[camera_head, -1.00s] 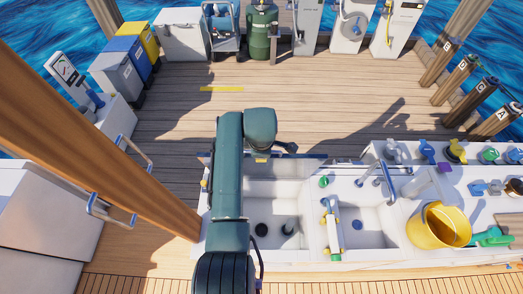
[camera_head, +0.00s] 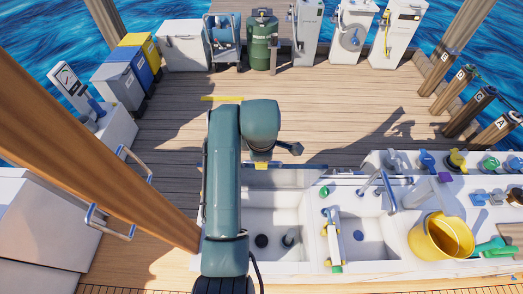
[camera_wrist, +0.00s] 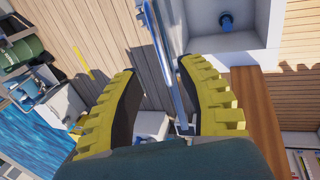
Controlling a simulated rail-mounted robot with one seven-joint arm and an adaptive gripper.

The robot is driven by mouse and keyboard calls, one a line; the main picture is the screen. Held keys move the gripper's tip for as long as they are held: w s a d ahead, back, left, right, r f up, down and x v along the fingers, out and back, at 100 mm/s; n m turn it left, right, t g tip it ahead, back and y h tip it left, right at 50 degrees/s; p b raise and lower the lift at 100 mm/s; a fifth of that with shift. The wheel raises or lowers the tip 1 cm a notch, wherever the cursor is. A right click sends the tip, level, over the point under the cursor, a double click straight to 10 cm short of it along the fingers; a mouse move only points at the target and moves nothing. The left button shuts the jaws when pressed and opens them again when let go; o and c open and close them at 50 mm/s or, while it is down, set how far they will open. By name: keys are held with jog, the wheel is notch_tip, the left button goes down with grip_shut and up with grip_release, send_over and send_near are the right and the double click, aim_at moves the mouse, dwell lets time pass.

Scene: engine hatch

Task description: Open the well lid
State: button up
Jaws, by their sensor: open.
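A white unit (camera_head: 365,266) with two open basins stands in front of me. A pale upright panel (camera_head: 287,177), which may be the well lid, stands along the far side of the left basin (camera_head: 284,221). My arm partly covers it. In the wrist view my gripper (camera_wrist: 157,75) has its black-padded yellow fingers apart. A narrow grey-blue strip (camera_wrist: 166,50), perhaps the panel seen edge-on, runs down between the fingers to a small bracket. I cannot tell whether either finger touches it. In the head view the gripper is mostly hidden behind my arm.
A yellow bucket (camera_head: 437,237), a faucet (camera_head: 385,192) and several coloured valves lie to the right. A wooden post (camera_head: 90,130) and a railing (camera_head: 108,222) stand at left. The far deck (camera_head: 300,105) is open, with cabinets along its edge.

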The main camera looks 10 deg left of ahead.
jog(key=v, duration=0.4)
jog(key=shift+r, duration=0.1)
dwell(0.3)
jog(key=s+d+r+m+t+p, duration=0.1)
jog(key=d+r+m+t+p, duration=0.65)
jog(key=d+r, duration=0.7)
jog(key=s+r+m+t, duration=0.3)
jog(key=s+r+m, duration=0.1)
jog(key=r, duration=0.4)
jog(key=s+d+r+m+t, duration=0.1)
jog(key=s+r+m+t, duration=0.3)
jog(key=r, duration=0.4)
jog(key=s+r+m+t+h, duration=0.1)
jog(key=s+r+m+t, duration=0.3)
jog(key=r, duration=0.4)
jog(key=shift+s+d+m, duration=0.25)
jog(key=shift+s+m, duration=0.5)
jog(key=shift+s, duration=0.25)
jog(key=shift+r, duration=0.15)
